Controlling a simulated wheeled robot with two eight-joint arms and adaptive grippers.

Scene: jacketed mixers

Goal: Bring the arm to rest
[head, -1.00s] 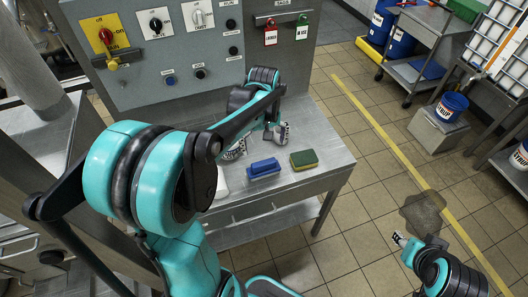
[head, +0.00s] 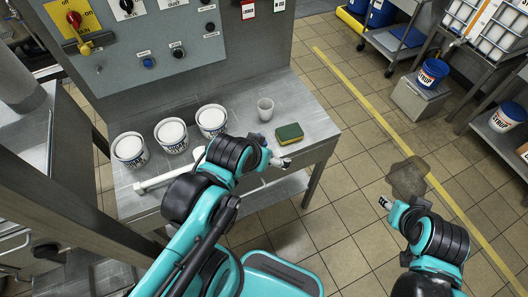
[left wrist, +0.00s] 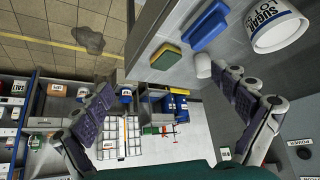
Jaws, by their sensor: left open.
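My left gripper (head: 272,153) hangs over the right part of the steel table (head: 240,97), beside a green and yellow sponge (head: 289,133). In the left wrist view its two fingers (left wrist: 172,115) stand wide apart with nothing between them. My right gripper (head: 386,203) is out over the tiled floor, away from the table. It is small in the view, and I cannot tell whether its fingers are apart.
Three white labelled tubs (head: 171,134) and a pale cup (head: 265,109) stand on the table. A blue block (left wrist: 205,25) lies near the sponge. A white tubular object (head: 168,178) lies at the front. The control panel (head: 150,40) rises behind.

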